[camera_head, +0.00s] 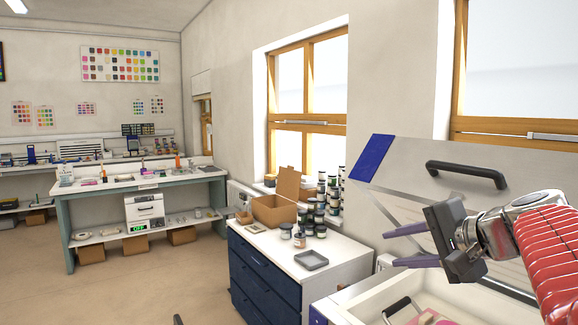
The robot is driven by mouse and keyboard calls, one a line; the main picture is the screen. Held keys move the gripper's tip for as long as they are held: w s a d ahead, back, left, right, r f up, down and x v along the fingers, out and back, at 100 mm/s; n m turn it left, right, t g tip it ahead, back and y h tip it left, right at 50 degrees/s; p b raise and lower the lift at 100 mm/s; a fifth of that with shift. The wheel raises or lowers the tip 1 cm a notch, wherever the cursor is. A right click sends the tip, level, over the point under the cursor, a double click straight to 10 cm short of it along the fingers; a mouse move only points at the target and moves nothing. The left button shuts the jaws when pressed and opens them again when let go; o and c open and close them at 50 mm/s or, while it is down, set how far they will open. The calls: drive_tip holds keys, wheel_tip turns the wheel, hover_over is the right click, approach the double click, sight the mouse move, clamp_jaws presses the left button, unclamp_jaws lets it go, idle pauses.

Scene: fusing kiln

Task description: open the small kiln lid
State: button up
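A large pale grey lid (410,165) with a blue corner stands raised and tilted at the right. A black bar handle (467,174) is on its face. Below it is an open white kiln box (362,302), cut off by the frame's bottom edge. My gripper (390,249) is in front of the lid, below and left of the handle. Its two purple fingers point left, apart, with nothing between them. It looks clear of the handle; whether it touches the lid I cannot tell. The lid's hinge is hidden or out of frame.
Inside the box are pink and yellow pieces (430,317) and a dark-handled item. A dark blue drawer cabinet (262,285) beside it carries a cardboard box, jars and a grey tray (311,260). A small white unit reading OFF (144,212) sits under the far bench. Floor at left is clear.

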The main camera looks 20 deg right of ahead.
drive_tip(key=s+d+r+m+t+h, duration=0.2)
drive_tip(key=s+d+r+m+t, duration=0.15)
drive_tip(key=d+r, duration=0.7)
drive_tip(key=m+t+h, duration=0.2)
approach(465, 171)
drive_tip(key=shift+s+a+r, duration=0.1)
drive_tip(key=shift+s+r, duration=0.1)
drive_tip(key=shift+s, duration=0.3)
drive_tip(key=w, duration=0.9)
drive_tip(key=w+d, duration=0.1)
drive_tip(key=w, duration=0.3)
drive_tip(key=shift+w+f, duration=0.3)
drive_tip(key=shift+w, duration=0.1)
clamp_jaws()
drive_tip(key=shift+d, duration=0.1)
